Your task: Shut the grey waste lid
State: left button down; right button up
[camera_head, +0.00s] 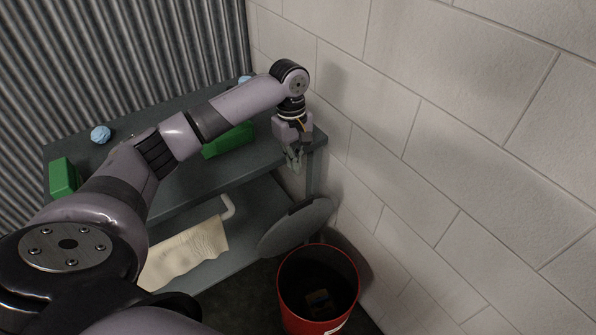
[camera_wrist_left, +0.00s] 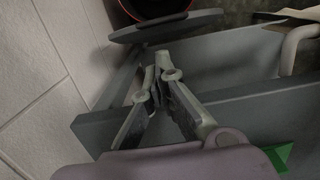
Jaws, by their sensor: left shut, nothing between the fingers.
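The grey waste lid (camera_head: 297,228) is a round disc standing open and tilted up behind the red waste bin (camera_head: 318,290). The bin's mouth is uncovered, and a small brownish thing lies in its dark inside. My left gripper (camera_head: 294,163) is shut and empty, pointing down near the right end of the grey shelf, above and behind the lid and apart from it. In the left wrist view, the shut fingers (camera_wrist_left: 164,72) point toward the lid (camera_wrist_left: 165,26), with the dark bin mouth (camera_wrist_left: 155,6) beyond it. My right gripper is not in view.
The grey shelf (camera_head: 180,195) holds green objects (camera_head: 64,177) (camera_head: 229,141) and blue crumpled balls (camera_head: 101,134). A cream cloth (camera_head: 186,254) lies lower, by a pale curved bar (camera_head: 228,207). A block wall (camera_head: 450,150) stands close on the right.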

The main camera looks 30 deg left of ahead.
pick_arm(q)
jog(key=f, duration=0.6)
jog(key=d+f, duration=0.1)
jog(key=f, duration=0.2)
jog(key=shift+s+f+b, duration=0.15)
jog(key=shift+f+b, duration=0.15)
jog(key=shift+b, duration=0.05)
